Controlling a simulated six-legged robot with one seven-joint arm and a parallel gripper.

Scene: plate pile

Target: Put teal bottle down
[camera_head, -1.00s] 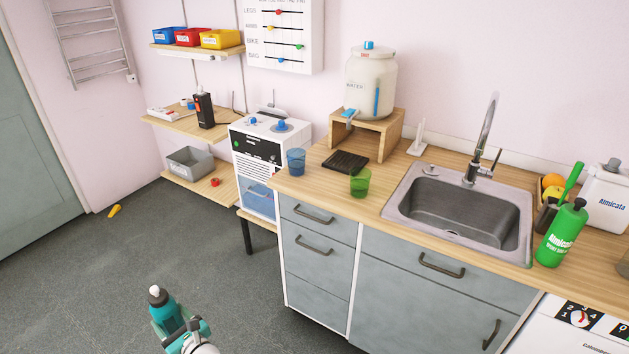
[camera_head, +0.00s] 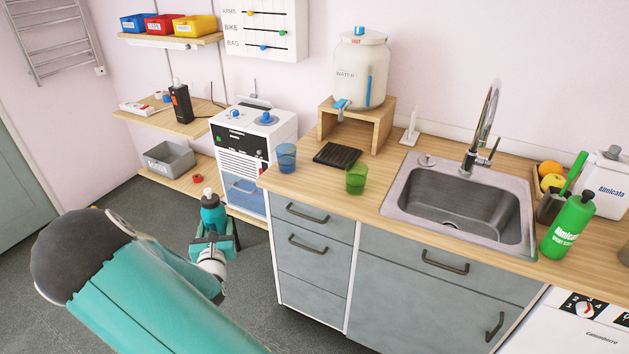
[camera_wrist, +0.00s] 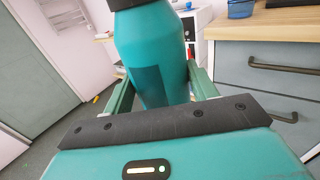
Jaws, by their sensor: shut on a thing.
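The teal bottle (camera_head: 213,212) has a dark collar and a pale tip. It is upright in my gripper (camera_head: 212,240), in front of the white machine and left of the counter's drawers. In the wrist view the bottle (camera_wrist: 152,55) stands between the two green fingers of my gripper (camera_wrist: 155,90), which are shut on it. The bottle's top is cut off in that view. Its lower part is partly hidden by the gripper in the head view.
The wooden counter (camera_head: 300,183) holds a blue cup (camera_head: 286,157), a green cup (camera_head: 356,179), a black ridged mat (camera_head: 338,154) and a sink (camera_head: 462,205). A green bottle (camera_head: 567,225) stands right of the sink. Shelves (camera_head: 170,122) are at the left wall.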

